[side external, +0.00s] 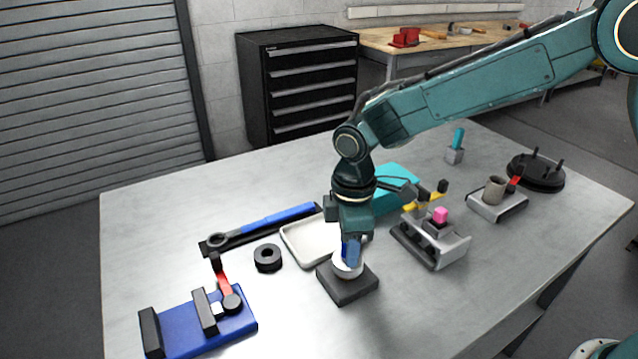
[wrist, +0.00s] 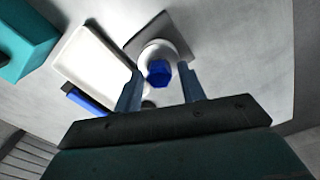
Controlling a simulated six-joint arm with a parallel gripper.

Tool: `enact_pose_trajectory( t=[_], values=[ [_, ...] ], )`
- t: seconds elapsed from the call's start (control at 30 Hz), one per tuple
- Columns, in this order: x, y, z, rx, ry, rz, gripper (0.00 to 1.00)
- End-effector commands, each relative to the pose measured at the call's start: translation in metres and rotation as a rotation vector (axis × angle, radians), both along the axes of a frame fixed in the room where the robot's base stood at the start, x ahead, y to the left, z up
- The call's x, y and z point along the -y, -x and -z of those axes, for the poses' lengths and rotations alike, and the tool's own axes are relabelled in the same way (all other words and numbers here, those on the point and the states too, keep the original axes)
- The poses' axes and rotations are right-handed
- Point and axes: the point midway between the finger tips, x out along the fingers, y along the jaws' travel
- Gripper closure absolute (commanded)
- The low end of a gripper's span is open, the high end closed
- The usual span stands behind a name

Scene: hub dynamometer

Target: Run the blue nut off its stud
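The blue nut (wrist: 159,72) shows in the wrist view on top of a white round hub (wrist: 177,48), which sits on a dark square base (side external: 348,286). The stud under the nut is hidden. My gripper (wrist: 160,72) is open, with one finger on each side of the nut and a visible gap to both. In the side external view my gripper (side external: 350,258) points straight down over the white hub, and it largely hides the nut. I cannot tell the exact height of the fingertips against the nut.
A white tray (side external: 297,246) lies close behind the base, with a teal box (side external: 398,183) beyond. A torque wrench (side external: 262,228), black ring (side external: 268,258) and blue fixture (side external: 190,327) stand left. A grey block fixture (side external: 453,250) stands right. The front table is clear.

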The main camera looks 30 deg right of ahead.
Motion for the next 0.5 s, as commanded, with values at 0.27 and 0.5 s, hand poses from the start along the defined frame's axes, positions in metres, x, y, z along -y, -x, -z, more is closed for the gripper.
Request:
enact_pose_trajectory(
  t=[0.27, 0.5],
  values=[
    [-0.0001, 0.0003, 0.0000, 0.000, 0.000, 0.219, 0.60],
    [-0.0002, 0.0005, 0.0000, 0.000, 0.000, 0.408, 0.60]
  ],
)
